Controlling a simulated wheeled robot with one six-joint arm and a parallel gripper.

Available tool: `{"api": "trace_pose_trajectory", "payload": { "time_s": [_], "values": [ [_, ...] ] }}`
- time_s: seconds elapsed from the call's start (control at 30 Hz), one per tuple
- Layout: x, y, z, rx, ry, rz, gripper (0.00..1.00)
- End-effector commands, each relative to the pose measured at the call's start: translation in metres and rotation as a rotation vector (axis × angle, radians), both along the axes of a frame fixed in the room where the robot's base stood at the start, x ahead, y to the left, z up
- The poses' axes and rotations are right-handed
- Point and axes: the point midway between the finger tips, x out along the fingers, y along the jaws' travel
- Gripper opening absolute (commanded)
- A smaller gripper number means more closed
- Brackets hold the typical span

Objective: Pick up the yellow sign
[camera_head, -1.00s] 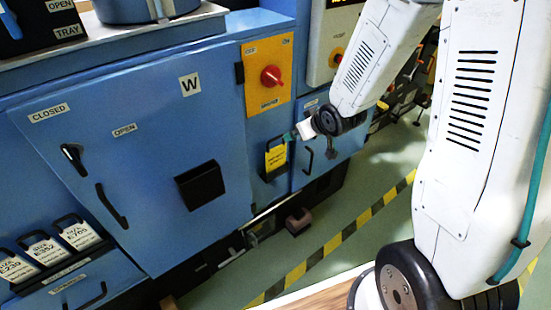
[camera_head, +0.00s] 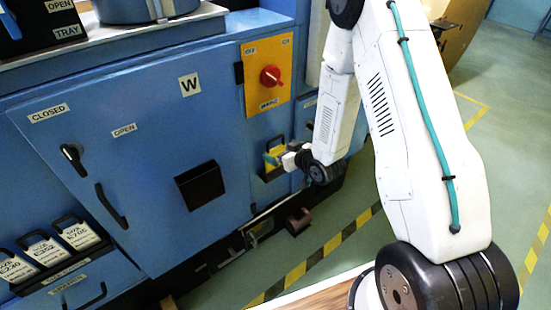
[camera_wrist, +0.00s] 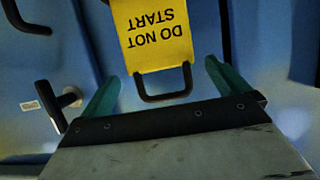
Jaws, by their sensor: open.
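The yellow sign (camera_wrist: 156,36) reads DO NOT START, upside down in the wrist view. A black wire handle (camera_wrist: 165,97) sticks out of its edge nearest me. My gripper (camera_wrist: 160,75) is open, with one green finger on each side of the handle and clear space between them. The sign lies just beyond the fingertips. In the head view the sign (camera_head: 274,155) shows on the blue cabinet front below the red switch, partly hidden by my gripper (camera_head: 274,157). I cannot tell whether the fingers touch anything.
The blue cabinet (camera_head: 150,150) carries a red rotary switch (camera_head: 270,76) on a yellow plate, a black box (camera_head: 199,186) and door handles. A black handle (camera_wrist: 60,105) stands out left of my fingers. Striped floor tape (camera_head: 325,250) runs below.

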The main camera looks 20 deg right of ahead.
Motion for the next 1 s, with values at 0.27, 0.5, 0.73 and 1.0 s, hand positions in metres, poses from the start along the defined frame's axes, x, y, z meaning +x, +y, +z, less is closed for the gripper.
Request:
{"api": "trace_pose_trajectory", "payload": {
  "time_s": [0.27,0.5,0.73,1.0],
  "values": [
    [0.025,0.009,-0.01,0.0,0.001,-0.001,1.0],
    [0.026,0.009,-0.01,0.0,0.001,-0.001,0.89],
    [0.025,0.008,-0.01,0.0,0.001,-0.001,0.48],
    [0.026,0.009,-0.004,0.0,0.0,0.0,0.48]
  ]
}}
